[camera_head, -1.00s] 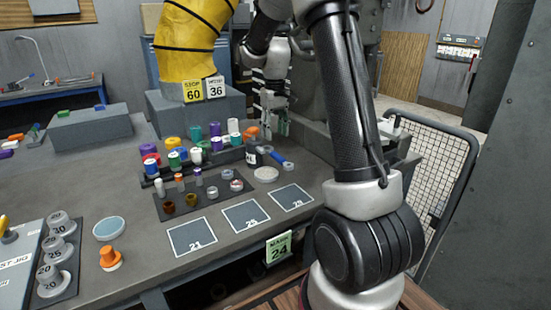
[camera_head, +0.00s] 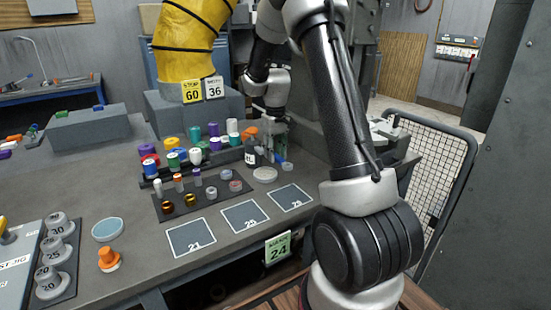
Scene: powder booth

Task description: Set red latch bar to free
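I cannot make out a red latch bar in this view. My arm reaches up from the lower right and then back over the bench. My gripper (camera_head: 272,146) is small and far off, pointing down at the back of the bench, beside a dark bottle with an orange cap (camera_head: 251,146). Its fingers are too small and cluttered to show whether they are open or shut, or whether they hold anything.
Coloured jars (camera_head: 196,155) stand in a rack left of my gripper. A tray (camera_head: 176,213) of small cups and numbered pads (camera_head: 245,214) lie in front. A yellow hose (camera_head: 187,40) hangs above a grey block. A mesh panel (camera_head: 437,160) stands at right.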

